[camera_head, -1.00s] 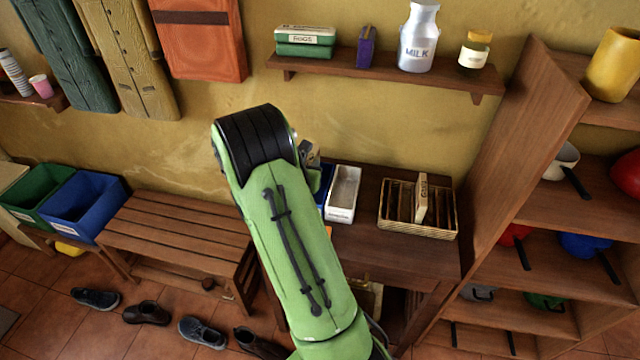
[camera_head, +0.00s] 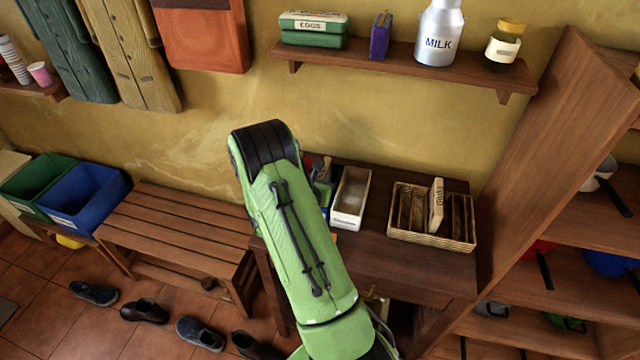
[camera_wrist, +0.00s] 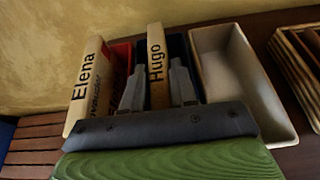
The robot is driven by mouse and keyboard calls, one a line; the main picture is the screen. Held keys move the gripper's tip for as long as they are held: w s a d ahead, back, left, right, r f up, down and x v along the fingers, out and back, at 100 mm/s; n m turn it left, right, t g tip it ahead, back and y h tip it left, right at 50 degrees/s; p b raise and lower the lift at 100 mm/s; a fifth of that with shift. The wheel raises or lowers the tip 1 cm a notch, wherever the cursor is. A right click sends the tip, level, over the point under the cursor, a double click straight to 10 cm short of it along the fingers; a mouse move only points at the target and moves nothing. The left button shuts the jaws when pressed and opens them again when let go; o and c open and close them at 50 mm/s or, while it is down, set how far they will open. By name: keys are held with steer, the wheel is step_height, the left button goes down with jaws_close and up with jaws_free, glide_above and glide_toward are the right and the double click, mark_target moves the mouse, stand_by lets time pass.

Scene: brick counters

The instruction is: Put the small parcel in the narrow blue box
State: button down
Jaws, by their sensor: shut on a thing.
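My gripper (camera_wrist: 156,88) is shut on a slim beige parcel marked "Hugo" (camera_wrist: 156,62), which stands upright between the two fingers. The parcel is over or partly inside the narrow dark blue box (camera_wrist: 176,46); its lower end is hidden, so I cannot tell how deep it is. In the head view the blue box (camera_head: 324,192) is mostly hidden behind my green arm, and the gripper is barely visible there.
An empty white box (camera_head: 350,194) stands right. A wicker basket (camera_head: 400,236) holds upright pieces. A shelf (camera_head: 400,62) hangs above.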

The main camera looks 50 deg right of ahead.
steer(key=c, duration=0.9)
jaws_free()
steer(key=s+a+r+m+y+b, duration=0.3)
steer(key=s+a+m, duration=0.4)
steer(key=a, duration=0.4)
steer(key=s+a+r+m+y+b, duration=0.3)
steer(key=s+a+m, duration=0.4)
steer(key=a, duration=0.4)
steer(key=s+a+r+m+y+b, duration=0.3)
steer(key=s+a+m+y, duration=0.3)
steer(key=a+m, duration=0.3)
steer(key=shift+s+a+r, duration=0.45)
steer(key=shift+a+r, duration=0.2)
steer(key=shift+a, duration=0.35)
